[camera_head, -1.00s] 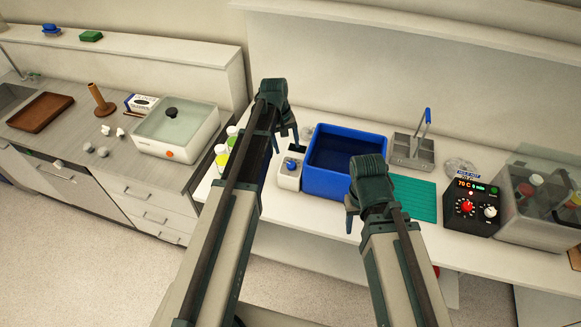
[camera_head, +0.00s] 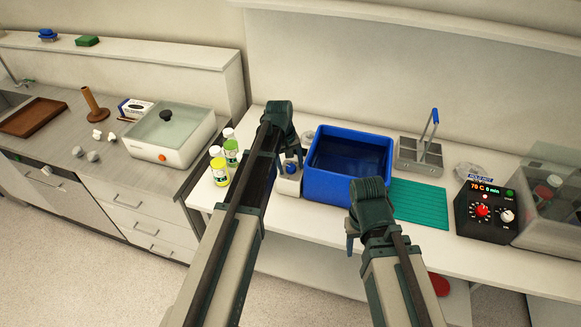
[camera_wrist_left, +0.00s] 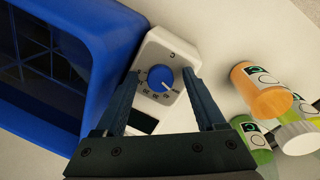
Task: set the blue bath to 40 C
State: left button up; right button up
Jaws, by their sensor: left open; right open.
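The blue bath (camera_head: 345,192) is an open tub with liquid on the white bench; its edge shows in the wrist view (camera_wrist_left: 98,60). Beside it stands its white control box (camera_head: 288,184), with a round blue knob (camera_wrist_left: 160,79). The knob's white mark points to the lower right; the dial numbers are too small to read surely. The box's display (camera_wrist_left: 141,121) looks dark. My left gripper (camera_wrist_left: 160,82) is open, its fingers on either side of the knob; contact cannot be told. My right gripper (camera_head: 352,240) is open and empty, in front of the bath.
Several bottles with green, yellow and orange parts (camera_head: 219,170) stand left of the control box, close to my left arm. A green mat (camera_head: 420,203), a metal rack (camera_head: 419,158) and a black controller reading 70 C (camera_head: 485,208) are on the right.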

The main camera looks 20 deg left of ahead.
pick_arm(q)
grip_shut()
dwell(0.3)
jog(key=shift+m+y, duration=0.6)
jog(key=shift+m, duration=2.2)
grip_release()
jog(key=shift+r, duration=0.1)
